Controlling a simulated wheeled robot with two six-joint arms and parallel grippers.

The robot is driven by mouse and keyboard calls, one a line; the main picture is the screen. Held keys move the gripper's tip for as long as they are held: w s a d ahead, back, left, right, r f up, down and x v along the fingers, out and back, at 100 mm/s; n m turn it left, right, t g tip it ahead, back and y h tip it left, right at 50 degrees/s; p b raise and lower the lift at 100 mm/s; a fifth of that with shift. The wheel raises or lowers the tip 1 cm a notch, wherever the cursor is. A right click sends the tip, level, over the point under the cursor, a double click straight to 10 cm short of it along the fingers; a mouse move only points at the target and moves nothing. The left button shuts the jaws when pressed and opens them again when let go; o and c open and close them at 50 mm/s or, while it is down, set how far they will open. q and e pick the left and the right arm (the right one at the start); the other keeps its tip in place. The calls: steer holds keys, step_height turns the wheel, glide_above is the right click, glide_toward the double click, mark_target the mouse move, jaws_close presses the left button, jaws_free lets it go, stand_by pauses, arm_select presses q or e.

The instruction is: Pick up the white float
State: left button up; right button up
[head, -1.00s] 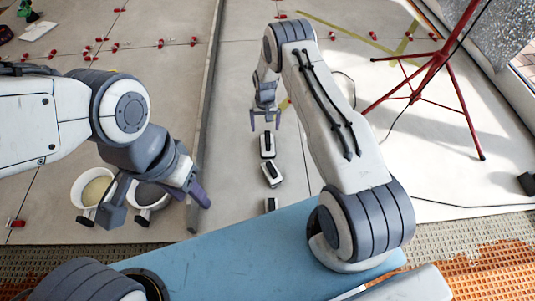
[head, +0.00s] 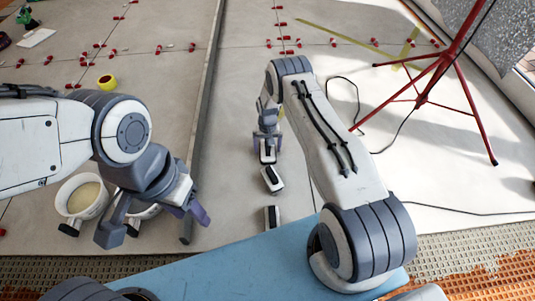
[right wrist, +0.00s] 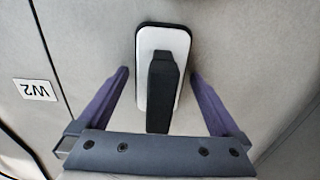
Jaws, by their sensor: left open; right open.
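A white float (right wrist: 143,75) with a black handle (right wrist: 163,85) lies on the floor in the right wrist view. My right gripper (right wrist: 160,76) is open, with one finger on each side of this float and visible gaps between. In the head view the right gripper (head: 267,148) is low over the farthest of three floats in a row. Two similar white floats with dark handles lie nearer, a middle one (head: 272,179) and a near one (head: 271,215). My left gripper (head: 155,220) is open and empty, in front of the buckets.
A bucket (head: 66,205) stands at left, with another partly hidden behind my left gripper. A red tripod (head: 440,65) and cable stand at right. A long raised edge (head: 197,135) runs left of the floats.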

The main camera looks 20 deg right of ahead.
steer(key=shift+f, duration=0.25)
steer(key=c, duration=1.4)
steer(key=shift+c, duration=0.3)
